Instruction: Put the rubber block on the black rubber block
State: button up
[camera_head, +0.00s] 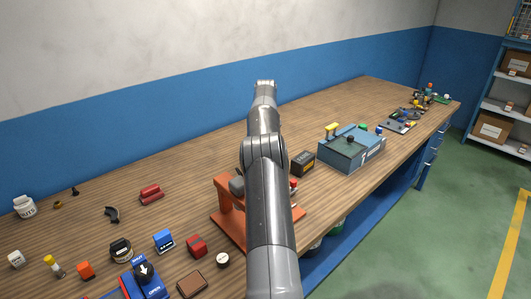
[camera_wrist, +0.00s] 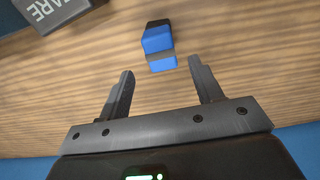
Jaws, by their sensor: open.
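My gripper (camera_wrist: 161,68) is open and empty in the wrist view, with its two dark fingers apart. A blue block (camera_wrist: 157,38) with a grey band lies on the wooden bench beyond the fingertips, roughly in line with the gap and not touched. A dark box with white lettering (camera_wrist: 55,10) is at the upper left of that view, partly cut off. In the head view a black box with a label (camera_head: 302,163) stands right of my arm. I cannot tell for sure which pieces are the rubber block and the black rubber block. My gripper's fingers are hidden in the head view.
An orange stand (camera_head: 229,207) is partly behind my arm. A grey-blue toolbox (camera_head: 352,154) stands right on the bench (camera_head: 200,140). Several small items, including a red block (camera_head: 196,246), a blue block (camera_head: 163,241) and a brown block (camera_head: 192,284), lie at the front left.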

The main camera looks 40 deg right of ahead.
jog(key=a+r, duration=0.7)
jog(key=r, duration=0.5)
jog(key=s+a+r+t, duration=0.1)
jog(key=s+a+r, duration=0.25)
jog(key=a, duration=0.45)
jog(key=s+a+r+t, duration=0.1)
jog(key=s+a+r, duration=0.1)
jog(key=a+r, duration=0.35)
jog(key=s+a+r+t, duration=0.1)
jog(key=s+a+r, duration=0.2)
jog(key=a, duration=0.6)
jog(key=s+a+f+t, duration=0.1)
jog(key=s+a, duration=1.1)
jog(key=s+a+f, duration=0.4)
jog(key=s+f, duration=0.1)
jog(key=s, duration=0.2)
jog(key=s+a+f+t, duration=0.1)
jog(key=s+a+f, duration=0.3)
jog(key=s, duration=0.4)
jog(key=shift+a+f+t, duration=0.25)
jog(key=shift+f+t, duration=0.05)
jog(key=shift+f, duration=0.35)
